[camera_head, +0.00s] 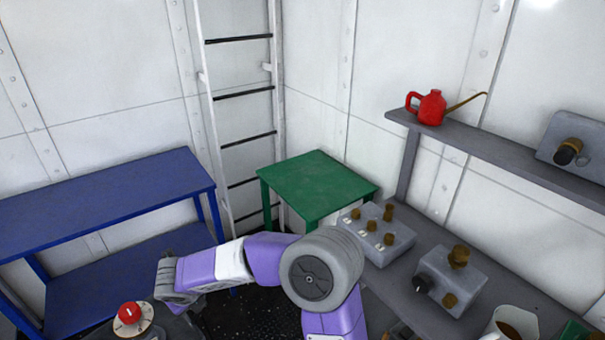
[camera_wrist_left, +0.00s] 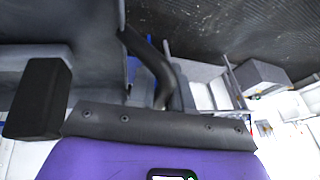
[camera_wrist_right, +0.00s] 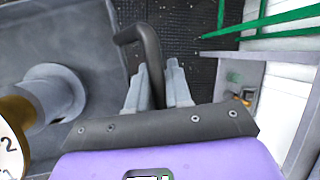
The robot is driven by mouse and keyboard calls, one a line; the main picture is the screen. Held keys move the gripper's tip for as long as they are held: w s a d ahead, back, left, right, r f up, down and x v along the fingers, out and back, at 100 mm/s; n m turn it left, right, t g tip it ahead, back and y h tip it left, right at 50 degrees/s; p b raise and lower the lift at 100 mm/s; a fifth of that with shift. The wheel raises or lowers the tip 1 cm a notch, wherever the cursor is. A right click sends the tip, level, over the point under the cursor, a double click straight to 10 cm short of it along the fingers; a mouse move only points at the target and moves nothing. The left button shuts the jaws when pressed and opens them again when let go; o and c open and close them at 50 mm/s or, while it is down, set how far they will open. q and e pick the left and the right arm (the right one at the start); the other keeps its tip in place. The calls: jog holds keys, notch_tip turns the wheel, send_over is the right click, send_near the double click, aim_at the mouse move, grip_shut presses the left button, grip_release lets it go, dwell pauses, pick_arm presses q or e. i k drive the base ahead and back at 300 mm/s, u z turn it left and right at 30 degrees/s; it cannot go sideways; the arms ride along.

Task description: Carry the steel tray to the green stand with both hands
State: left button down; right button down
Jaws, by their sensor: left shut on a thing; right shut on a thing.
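The steel tray is grey and shows only in part. It fills the upper left of the right wrist view (camera_wrist_right: 40,30) and of the left wrist view (camera_wrist_left: 60,30), and a sliver shows at the bottom left of the head view (camera_head: 183,325). My right gripper (camera_wrist_right: 158,88) is shut on the tray's black bar handle. My left gripper (camera_wrist_left: 170,95) is shut on the other dark handle; its fingers are partly hidden, and it is out of the head view. The green stand (camera_head: 315,185) is in the corner, its top bare, apart from the tray.
A dial with a red knob (camera_head: 130,314) is at the tray. A blue table (camera_head: 100,200) stands left, and a ladder (camera_head: 240,95) leans behind. On the right, a grey bench holds control boxes (camera_head: 378,238) beside the stand; a shelf above holds a red oil can (camera_head: 430,107).

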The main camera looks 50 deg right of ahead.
aim_at(315, 179)
jog(key=z, duration=0.1)
jog(key=i, duration=0.95)
jog(key=z, duration=0.45)
jog(key=i, duration=0.9)
jog(key=z, duration=1)
jog(key=i, duration=0.6)
jog(key=z, duration=1.05)
jog(key=i, duration=0.6)
jog(key=z, duration=0.3)
